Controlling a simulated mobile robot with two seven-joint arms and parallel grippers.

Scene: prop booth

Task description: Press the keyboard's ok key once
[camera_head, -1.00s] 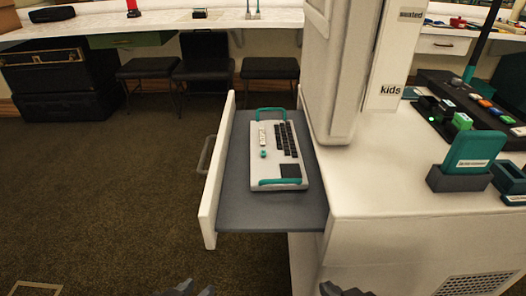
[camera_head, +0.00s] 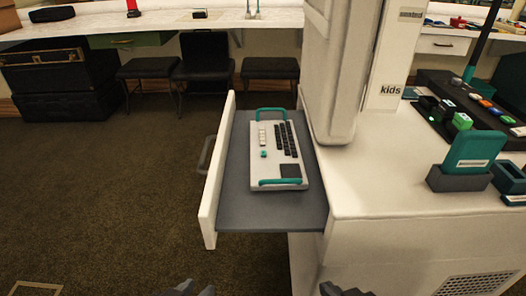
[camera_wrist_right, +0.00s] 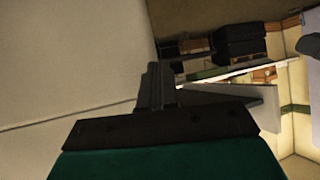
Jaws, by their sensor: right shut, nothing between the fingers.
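A white keyboard (camera_head: 273,168) with teal bars at its far and near ends lies on a grey pull-out tray (camera_head: 262,208) in the head view. It has dark keys, a column of pale keys and a small teal key (camera_head: 263,154). The key labels are too small to read, so I cannot tell which is the ok key. My left gripper (camera_head: 192,290) and right gripper (camera_head: 345,290) show only their tips at the bottom edge, apart from the keyboard. The right gripper (camera_wrist_right: 155,86) is shut and empty in its wrist view.
The tray has a raised white front panel (camera_head: 217,172) on its left. A tall white casing (camera_head: 338,70) stands right beside the keyboard on a white cabinet (camera_head: 378,190). A teal card in a grey stand (camera_head: 458,180) is further right. Open carpet lies left.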

